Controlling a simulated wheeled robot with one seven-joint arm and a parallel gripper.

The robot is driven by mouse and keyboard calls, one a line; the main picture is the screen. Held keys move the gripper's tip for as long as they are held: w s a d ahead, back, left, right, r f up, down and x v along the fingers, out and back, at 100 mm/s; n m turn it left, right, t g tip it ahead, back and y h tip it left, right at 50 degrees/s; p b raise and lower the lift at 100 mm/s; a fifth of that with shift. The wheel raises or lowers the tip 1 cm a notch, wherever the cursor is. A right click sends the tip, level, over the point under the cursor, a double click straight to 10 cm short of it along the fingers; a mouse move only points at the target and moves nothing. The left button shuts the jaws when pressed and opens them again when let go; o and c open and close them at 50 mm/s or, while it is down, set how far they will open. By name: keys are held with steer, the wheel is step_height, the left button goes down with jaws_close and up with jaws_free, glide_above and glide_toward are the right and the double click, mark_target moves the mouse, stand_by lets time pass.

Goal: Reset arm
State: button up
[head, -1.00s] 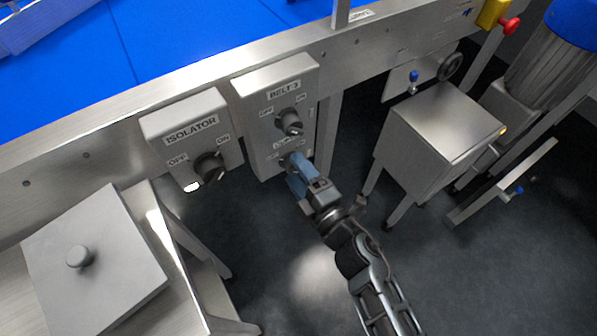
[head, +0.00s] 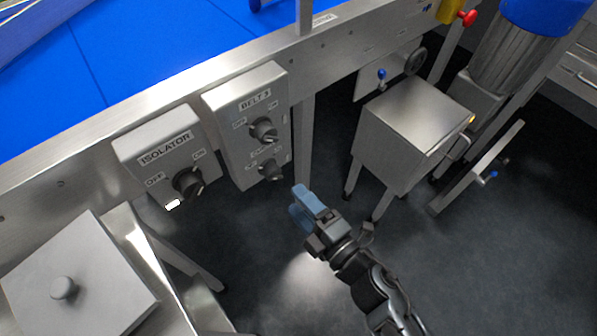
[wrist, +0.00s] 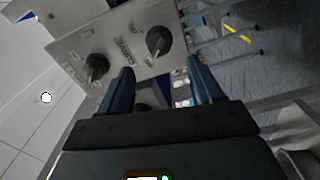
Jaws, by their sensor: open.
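My gripper (head: 308,207) has blue fingers and is open and empty, in free space to the right of and below the BELT 3 box (head: 222,115) in the head view. That box carries an upper knob (head: 263,130) and a lower knob (head: 270,170); the fingers are apart from both. In the wrist view the fingers (wrist: 160,85) are spread with nothing held. Two dark knobs, one at the left (wrist: 95,68) and one at the upper middle (wrist: 158,41), show on a grey panel beyond them.
The ISOLATOR box (head: 150,140) with its knob (head: 188,183) hangs left of BELT 3 under the blue conveyor belt (head: 150,45). A steel cabinet (head: 418,112) stands to the right. A lidded steel unit (head: 115,290) stands at lower left. Dark floor (head: 480,270) is clear at lower right.

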steer(key=s+d+r+m+h+p, duration=0.2)
steer(key=s+d+r+m, duration=0.4)
steer(key=s, duration=0.4)
steer(key=s+d+r+m+h+p, duration=0.3)
steer(key=s+d+r+m, duration=0.3)
steer(key=s+r+m, duration=0.3)
steer(key=s+d+r+m+h+p, duration=0.2)
steer(key=s+d+r+m+h, duration=0.3)
steer(key=s+r, duration=0.5)
steer(key=s+d+m, duration=0.1)
steer(key=m, duration=0.1)
steer(key=shift+d+m+p, duration=0.15)
steer(key=shift+m+p, duration=0.2)
steer(key=shift+m, duration=0.05)
steer(key=shift+r, duration=0.1)
